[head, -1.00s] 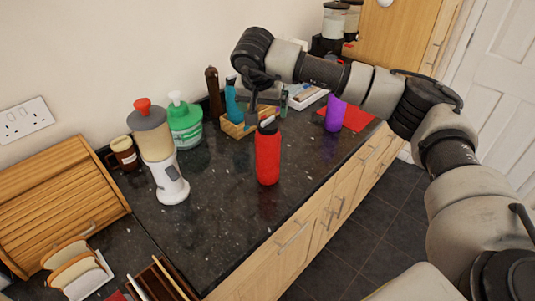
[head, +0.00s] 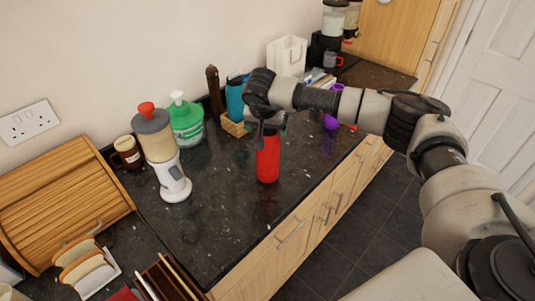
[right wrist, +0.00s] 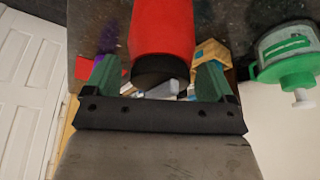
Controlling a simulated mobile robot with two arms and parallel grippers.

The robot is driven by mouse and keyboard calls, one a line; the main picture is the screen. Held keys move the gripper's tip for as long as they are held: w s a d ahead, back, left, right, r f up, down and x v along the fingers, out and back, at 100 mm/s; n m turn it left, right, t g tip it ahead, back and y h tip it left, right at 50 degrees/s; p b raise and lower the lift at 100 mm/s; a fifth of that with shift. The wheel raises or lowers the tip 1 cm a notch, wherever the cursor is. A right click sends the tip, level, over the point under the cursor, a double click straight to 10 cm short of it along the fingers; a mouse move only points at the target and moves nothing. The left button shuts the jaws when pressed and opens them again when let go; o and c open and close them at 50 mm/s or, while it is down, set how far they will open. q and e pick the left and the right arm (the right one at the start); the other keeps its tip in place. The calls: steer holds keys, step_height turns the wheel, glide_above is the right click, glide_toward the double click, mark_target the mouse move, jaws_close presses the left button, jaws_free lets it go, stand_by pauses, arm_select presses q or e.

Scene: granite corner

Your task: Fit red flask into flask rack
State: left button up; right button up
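The red flask (head: 267,160) stands upright on the dark granite counter in the head view. My right gripper (head: 270,125) is over its top and hides its cap there. In the right wrist view the red flask (right wrist: 162,25) and its black cap lie between the two green fingers of my right gripper (right wrist: 157,75). The fingers are apart, with gaps on both sides of the cap. The wooden flask rack (head: 235,127) stands behind, partly hidden by my arm, with a teal flask (head: 235,98) at it. A purple flask (head: 331,121) is to the right. My left gripper is not in view.
A blender (head: 160,150), a green-lidded container (head: 186,122) and a brown jar (head: 126,152) stand on the left. A dark pepper mill (head: 214,92) stands behind the rack.

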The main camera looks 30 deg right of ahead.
steer(key=c, duration=1.2)
steer(key=shift+c, duration=0.9)
steer(key=shift+w+r, duration=0.1)
steer(key=shift+r, duration=0.1)
